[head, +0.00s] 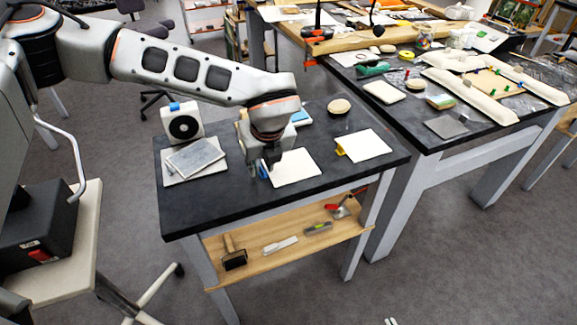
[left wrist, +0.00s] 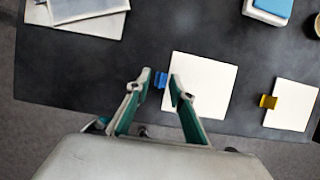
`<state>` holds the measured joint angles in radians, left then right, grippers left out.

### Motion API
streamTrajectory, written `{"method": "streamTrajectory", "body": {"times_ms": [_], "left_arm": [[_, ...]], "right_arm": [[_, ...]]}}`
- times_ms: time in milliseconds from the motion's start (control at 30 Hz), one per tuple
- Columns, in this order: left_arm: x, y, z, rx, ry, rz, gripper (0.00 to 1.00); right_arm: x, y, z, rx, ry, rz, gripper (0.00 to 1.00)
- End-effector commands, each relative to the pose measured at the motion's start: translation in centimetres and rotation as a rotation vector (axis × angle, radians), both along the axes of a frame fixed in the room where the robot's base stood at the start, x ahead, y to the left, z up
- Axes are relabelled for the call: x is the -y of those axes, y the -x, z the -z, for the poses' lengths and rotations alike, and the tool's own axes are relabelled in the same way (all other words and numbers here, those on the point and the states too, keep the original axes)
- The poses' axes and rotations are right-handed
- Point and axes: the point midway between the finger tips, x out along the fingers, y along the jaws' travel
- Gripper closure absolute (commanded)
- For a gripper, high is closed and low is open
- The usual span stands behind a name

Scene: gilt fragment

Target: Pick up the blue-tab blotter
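The blue-tab blotter (head: 296,167) is a white sheet lying flat on the dark table. Its blue tab (left wrist: 160,79) sits at its left edge. My left gripper (head: 264,166) points down at the tab. In the left wrist view, its two fingers (left wrist: 160,78) are apart, with the blue tab between them in the picture; I cannot tell whether they touch it. A second blotter (head: 365,146) with a yellow tab (head: 340,151) lies to the right. Two small pale tips (head: 390,321) at the bottom edge of the head view may be my right gripper; most is cut off.
A white boxy device (head: 183,122) and grey-and-white flat panels (head: 196,157) stand at the left of the table. A lower wooden shelf (head: 345,232) holds tools. A cluttered bench adjoins at right.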

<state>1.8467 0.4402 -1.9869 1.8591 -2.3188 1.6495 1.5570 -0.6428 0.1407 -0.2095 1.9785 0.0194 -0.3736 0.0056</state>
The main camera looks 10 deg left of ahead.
Motion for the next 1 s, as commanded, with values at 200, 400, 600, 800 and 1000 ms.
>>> {"method": "streamTrajectory", "body": {"times_ms": [200,400,600,800,1000], "left_arm": [[-0.1,-0.1,0.5,0.000,0.000,0.002,0.78],[-0.1,-0.1,0.5,0.000,-0.001,0.002,1.00],[0.0,-0.1,0.5,0.000,-0.001,0.002,1.00],[0.0,-0.1,0.2,0.000,0.000,0.001,1.00],[0.0,-0.2,-1.5,0.002,0.002,0.001,1.00]], "right_arm": [[0.0,0.0,0.0,0.000,0.000,0.000,1.00],[0.0,0.0,0.0,0.000,0.000,0.000,1.00],[0.0,0.0,0.0,-0.001,0.001,0.001,1.00],[0.1,0.0,0.0,-0.002,0.001,0.001,1.00],[0.1,0.0,0.0,-0.001,0.001,0.001,1.00]]}}
